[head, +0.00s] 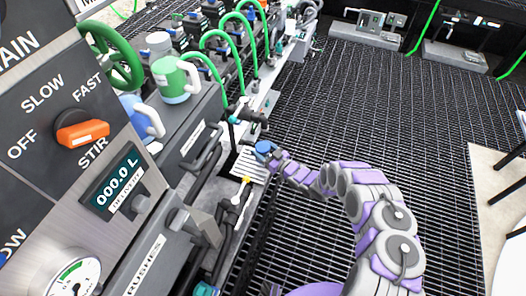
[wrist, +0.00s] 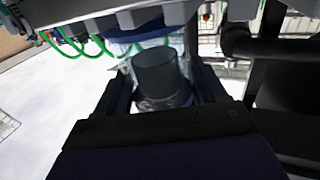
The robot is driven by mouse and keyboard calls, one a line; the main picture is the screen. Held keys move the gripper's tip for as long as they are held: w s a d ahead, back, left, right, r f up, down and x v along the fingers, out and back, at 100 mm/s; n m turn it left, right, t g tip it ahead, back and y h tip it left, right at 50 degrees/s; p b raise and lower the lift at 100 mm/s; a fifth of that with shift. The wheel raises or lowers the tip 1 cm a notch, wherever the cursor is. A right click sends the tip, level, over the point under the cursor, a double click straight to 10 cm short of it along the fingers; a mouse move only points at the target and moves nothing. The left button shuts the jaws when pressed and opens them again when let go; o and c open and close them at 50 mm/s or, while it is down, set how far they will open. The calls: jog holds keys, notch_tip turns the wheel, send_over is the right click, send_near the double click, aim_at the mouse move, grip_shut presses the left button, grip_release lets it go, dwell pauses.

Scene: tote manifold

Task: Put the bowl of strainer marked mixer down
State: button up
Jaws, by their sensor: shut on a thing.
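My gripper (head: 272,153) reaches in from the lower right of the head view, at the edge of the equipment bench. It is shut on a clear, cup-like strainer bowl. The bowl (wrist: 158,76) sits between the two fingers in the wrist view, with its grey, see-through wall showing. A blue part shows just above the bowl in the wrist view, and a blue round piece (head: 264,147) shows at the gripper in the head view. I cannot tell whether the bowl touches anything above or below it. No mixer label is readable.
A light slatted plate (head: 248,165) lies beside the gripper. Green hoses (head: 213,75) and pipework run along the bench. A control panel with an orange knob (head: 82,133), a gauge (head: 72,279) and a green mug (head: 175,79) stand left. Dark grating floor (head: 390,125) is open right.

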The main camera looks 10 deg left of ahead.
jog(key=o, duration=1.1)
jog(key=p+v, duration=0.2)
jog(key=v, duration=1)
jog(key=shift+d, duration=0.1)
